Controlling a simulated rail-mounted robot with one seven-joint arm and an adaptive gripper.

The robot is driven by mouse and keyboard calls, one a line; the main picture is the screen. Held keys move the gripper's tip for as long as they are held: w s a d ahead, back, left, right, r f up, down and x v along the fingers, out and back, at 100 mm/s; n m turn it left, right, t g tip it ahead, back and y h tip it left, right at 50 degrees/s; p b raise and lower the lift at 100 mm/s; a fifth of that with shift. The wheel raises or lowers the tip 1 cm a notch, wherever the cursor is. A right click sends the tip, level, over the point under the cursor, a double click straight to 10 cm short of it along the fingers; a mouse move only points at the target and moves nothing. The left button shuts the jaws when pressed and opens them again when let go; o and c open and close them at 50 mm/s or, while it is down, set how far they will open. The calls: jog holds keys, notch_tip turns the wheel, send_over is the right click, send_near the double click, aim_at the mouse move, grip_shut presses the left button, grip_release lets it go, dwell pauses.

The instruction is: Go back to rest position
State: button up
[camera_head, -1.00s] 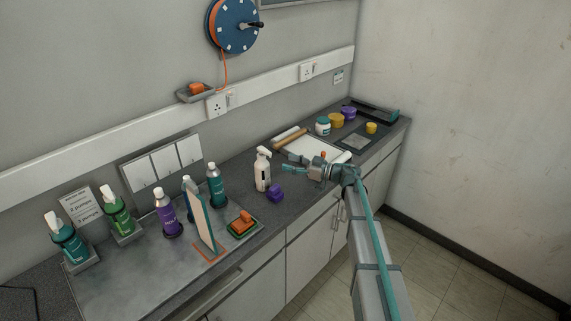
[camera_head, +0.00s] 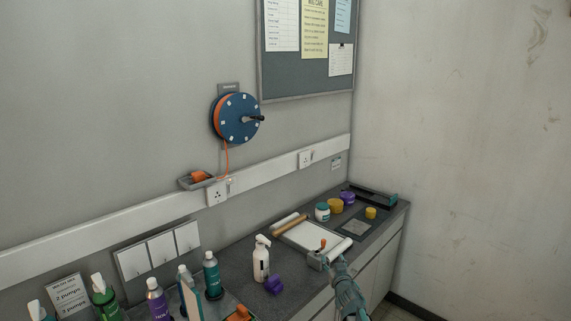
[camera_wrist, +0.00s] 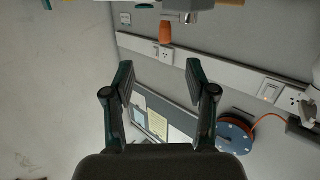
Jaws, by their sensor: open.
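My gripper (camera_head: 320,258) is in front of the white tray (camera_head: 311,234) at the counter's front edge in the head view, small and partly hidden by my own wrist. In the wrist view my gripper (camera_wrist: 159,75) has its two dark fingers spread wide with nothing between them. The wrist picture is upside down, with the wall and notice board beyond the fingers. An orange-tipped piece (camera_head: 323,243) stands by the tray, just beyond my gripper in the head view; whether they touch is unclear.
A white spray bottle (camera_head: 261,260) and purple object (camera_head: 274,285) stand left of my arm. Several jars, including a yellow one (camera_head: 370,213), stand farther back. A blue reel (camera_head: 237,118) and notice board (camera_head: 312,75) are on the wall. Floor shows at lower right.

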jog(key=s+d+f+m+g+h, duration=0.4)
jog(key=s+f+g, duration=0.4)
jog(key=s+f, duration=0.7)
jog(key=s+a+f+n+g+y, duration=0.1)
jog(key=s+a+f+g, duration=0.2)
jog(key=s, duration=0.8)
jog(key=s+a+f+n+g+y, duration=0.2)
jog(key=s+g, duration=0.4)
jog(key=s, duration=0.6)
jog(key=s+f+g, duration=0.3)
jog(key=s+f, duration=0.6)
jog(key=s, duration=0.5)
jog(key=s+f+g, duration=0.3)
jog(key=s+f, duration=0.6)
jog(key=s, duration=0.5)
jog(key=shift+s+d+f, duration=0.15)
jog(key=shift+f, duration=0.1)
